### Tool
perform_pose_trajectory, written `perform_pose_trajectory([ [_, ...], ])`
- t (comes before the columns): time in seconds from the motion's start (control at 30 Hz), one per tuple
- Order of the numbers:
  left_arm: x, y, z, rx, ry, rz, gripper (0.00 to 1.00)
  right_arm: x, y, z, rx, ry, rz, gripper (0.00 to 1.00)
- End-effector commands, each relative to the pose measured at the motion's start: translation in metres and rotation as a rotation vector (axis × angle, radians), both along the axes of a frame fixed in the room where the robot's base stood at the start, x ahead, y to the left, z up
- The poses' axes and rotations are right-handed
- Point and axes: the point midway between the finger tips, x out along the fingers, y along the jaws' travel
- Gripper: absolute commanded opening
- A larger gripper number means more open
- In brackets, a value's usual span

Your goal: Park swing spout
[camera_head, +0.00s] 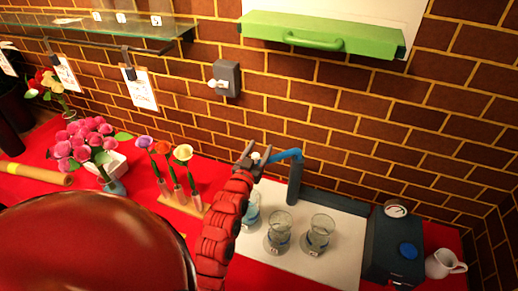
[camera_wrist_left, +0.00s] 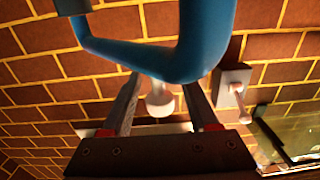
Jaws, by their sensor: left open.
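The swing spout (camera_head: 288,155) is a blue bent tube on a dark upright post (camera_head: 294,187) at the back of the white counter board. A small pale knob is at its left end. My left gripper (camera_head: 255,158) is open at that end. In the left wrist view the blue spout (camera_wrist_left: 150,58) crosses just beyond the fingertips, and the pale knob (camera_wrist_left: 160,101) shows between the open fingers (camera_wrist_left: 160,88). I cannot tell whether the fingers touch it. My right gripper is not in view.
Glasses (camera_head: 279,228) stand on the white board (camera_head: 343,263) below the spout. A dark box with a blue knob (camera_head: 408,251) and a white jug (camera_head: 444,264) are at right. Flowers in a wooden rack (camera_head: 181,206) are at left. A wall switch (camera_head: 226,79) is above.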

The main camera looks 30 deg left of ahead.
Motion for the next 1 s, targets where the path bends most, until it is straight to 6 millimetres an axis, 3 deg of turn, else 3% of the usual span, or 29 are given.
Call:
perform_pose_trajectory([
  [0.1, -0.0002, -0.0001, -0.0001, 0.0, 0.0, 0.0, 0.57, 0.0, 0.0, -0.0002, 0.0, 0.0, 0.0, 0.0],
  [0.43, -0.0004, 0.0, -0.0002, 0.0, 0.0, 0.0, 0.0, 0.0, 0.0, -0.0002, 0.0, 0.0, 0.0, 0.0],
  [1.0, -0.0005, 0.0, -0.0001, 0.0, 0.0, 0.0, 0.0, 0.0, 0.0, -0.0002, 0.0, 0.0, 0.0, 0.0],
])
